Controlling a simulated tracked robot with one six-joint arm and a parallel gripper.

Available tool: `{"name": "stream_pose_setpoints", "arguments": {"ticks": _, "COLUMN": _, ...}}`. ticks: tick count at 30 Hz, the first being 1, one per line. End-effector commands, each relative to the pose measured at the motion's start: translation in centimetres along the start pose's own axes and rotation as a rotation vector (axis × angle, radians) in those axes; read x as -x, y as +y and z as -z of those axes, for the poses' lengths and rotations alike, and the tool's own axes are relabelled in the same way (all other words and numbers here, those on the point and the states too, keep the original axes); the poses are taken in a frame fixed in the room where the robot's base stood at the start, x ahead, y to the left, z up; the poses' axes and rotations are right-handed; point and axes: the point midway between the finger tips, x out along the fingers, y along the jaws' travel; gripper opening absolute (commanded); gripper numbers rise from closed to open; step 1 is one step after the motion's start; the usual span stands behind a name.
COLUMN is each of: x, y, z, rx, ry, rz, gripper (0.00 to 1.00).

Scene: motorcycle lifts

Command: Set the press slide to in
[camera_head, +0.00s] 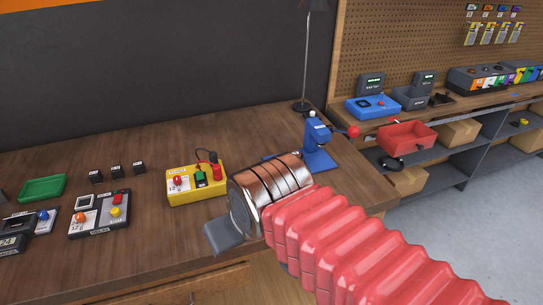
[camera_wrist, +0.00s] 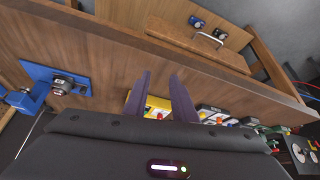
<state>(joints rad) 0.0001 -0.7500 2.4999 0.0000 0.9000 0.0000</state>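A blue bench press (camera_head: 318,145) with a red-knobbed lever stands on the right part of the wooden workbench (camera_head: 130,240). It also shows in the wrist view as a blue frame (camera_wrist: 50,85) with a dark round part, at the left. I cannot tell which part is its slide or how that is set. My gripper (camera_wrist: 161,80) points down toward the bench, its two purplish fingers apart with nothing between them. In the wrist view the press is left of the fingers and apart from them. In the head view my arm hides most of the gripper.
A yellow box (camera_head: 196,184) with a red button stands left of my arm. Further left are a switch panel (camera_head: 99,213) and a green tray (camera_head: 43,188). A lamp (camera_head: 306,60) stands behind the press. A red bin (camera_head: 407,140) is on the right-hand shelving.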

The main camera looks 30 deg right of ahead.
Motion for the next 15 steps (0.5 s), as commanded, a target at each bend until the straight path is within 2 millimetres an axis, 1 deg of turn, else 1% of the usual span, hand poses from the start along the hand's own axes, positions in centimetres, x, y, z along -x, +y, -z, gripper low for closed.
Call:
{"name": "stream_pose_setpoints", "arguments": {"ticks": 11, "x": 0.0, "y": 0.0, "z": 0.0, "rx": 0.0, "ry": 0.0, "rz": 0.0, "gripper": 0.24}}
{"name": "stream_pose_setpoints", "arguments": {"ticks": 15, "x": 0.09, "y": 0.29, "z": 0.58, "rx": -0.01, "ry": -0.002, "rz": -0.005, "gripper": 0.24}}
